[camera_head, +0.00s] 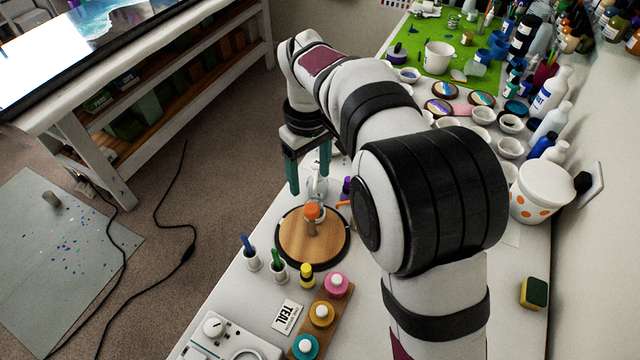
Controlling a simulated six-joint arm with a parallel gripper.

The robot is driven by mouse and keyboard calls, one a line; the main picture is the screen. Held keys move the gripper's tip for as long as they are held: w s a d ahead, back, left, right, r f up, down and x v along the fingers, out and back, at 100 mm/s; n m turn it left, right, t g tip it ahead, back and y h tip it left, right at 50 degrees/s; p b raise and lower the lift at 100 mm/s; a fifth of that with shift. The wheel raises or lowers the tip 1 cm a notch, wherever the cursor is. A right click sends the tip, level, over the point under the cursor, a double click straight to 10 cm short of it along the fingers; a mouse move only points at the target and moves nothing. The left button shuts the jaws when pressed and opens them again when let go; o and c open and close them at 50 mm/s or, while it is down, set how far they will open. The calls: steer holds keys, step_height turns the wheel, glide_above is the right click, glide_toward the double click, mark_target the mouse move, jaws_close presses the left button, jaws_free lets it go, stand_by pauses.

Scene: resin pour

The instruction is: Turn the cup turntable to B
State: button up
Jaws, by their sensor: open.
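The round turntable (292,241) has a wooden top with a dark rim and stands on the white table. An upright post with an orange top (312,211) stands on the disc. I cannot make out a letter B or any position mark on it. My gripper (310,184) hangs just behind and above the turntable, with its two teal fingers pointing down and apart. It is open, and I see nothing gripped. A pale clear object shows between and below the fingers, partly hidden. My arm hides part of the table to the right of the disc.
Small bottles, including a yellow one (307,276), and a wooden rack (336,307) of colored bottles stand in front of the turntable. A dotted tub (541,192) and a sponge (534,293) are at the right. Small bowls crowd the back.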

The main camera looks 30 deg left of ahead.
mark_target(311, 208)
step_height(311, 208, down, 10)
steer(key=shift+r, duration=0.15)
steer(key=shift+c, duration=0.2)
jaws_close()
stand_by(1.2)
